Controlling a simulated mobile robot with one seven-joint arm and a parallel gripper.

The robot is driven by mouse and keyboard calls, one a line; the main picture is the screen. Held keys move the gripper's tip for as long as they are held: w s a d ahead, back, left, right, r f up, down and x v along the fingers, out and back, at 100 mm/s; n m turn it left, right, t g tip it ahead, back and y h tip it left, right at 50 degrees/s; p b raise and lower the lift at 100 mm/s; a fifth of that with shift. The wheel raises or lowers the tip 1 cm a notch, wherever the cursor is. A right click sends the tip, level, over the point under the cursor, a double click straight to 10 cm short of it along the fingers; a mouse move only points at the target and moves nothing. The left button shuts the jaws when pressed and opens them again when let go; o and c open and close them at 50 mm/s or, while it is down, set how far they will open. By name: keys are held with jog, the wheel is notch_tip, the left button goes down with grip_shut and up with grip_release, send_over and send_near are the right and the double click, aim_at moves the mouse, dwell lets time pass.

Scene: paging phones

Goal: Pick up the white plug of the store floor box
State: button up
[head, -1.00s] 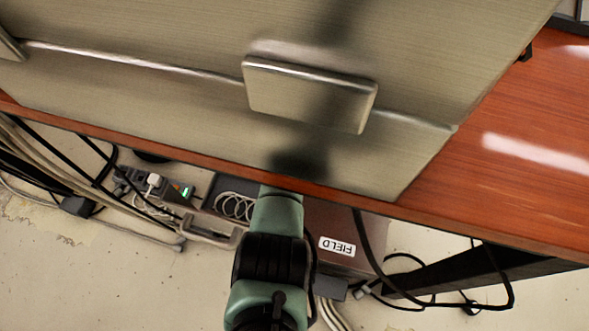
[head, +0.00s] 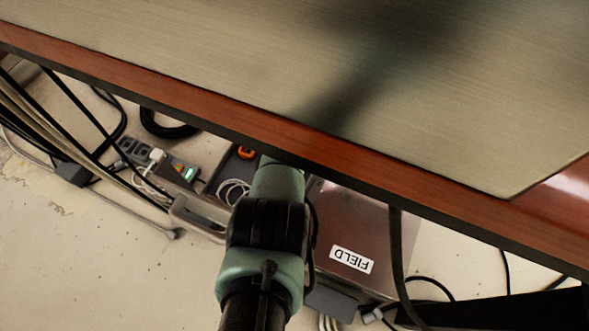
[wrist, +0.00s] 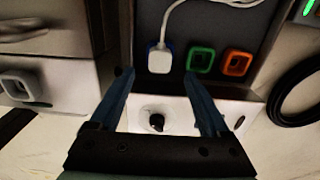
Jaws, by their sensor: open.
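A white plug (wrist: 159,60) with a white cable sits in a blue-rimmed socket on a dark box face (wrist: 215,25) in the wrist view. A green-rimmed socket (wrist: 201,61) and an orange-rimmed socket (wrist: 237,64) are to its right. My gripper (wrist: 160,88) is open and empty. The plug lies beyond the fingertips, between their lines, with no visible contact. In the head view, the dark box (head: 225,170) shows beside my arm with an orange socket and white cable; my gripper is hidden there. I cannot read a name on this box.
The tabletop edge (head: 180,95) hangs over my arm. A box labelled FIELD (head: 345,225) stands right of it. A power strip (head: 133,149) holds another white plug (head: 157,155) at the left, near several dark cables. Open floor (head: 90,260) is at lower left.

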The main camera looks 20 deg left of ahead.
jog(key=shift+s+f+b, duration=0.2)
jog(key=shift+f+b, duration=0.95)
jog(key=shift+f, duration=0.2)
jog(key=shift+s+f+b, duration=0.2)
jog(key=shift+f+b, duration=0.95)
jog(key=shift+f, duration=0.2)
jog(key=shift+r, duration=0.1)
grip_shut()
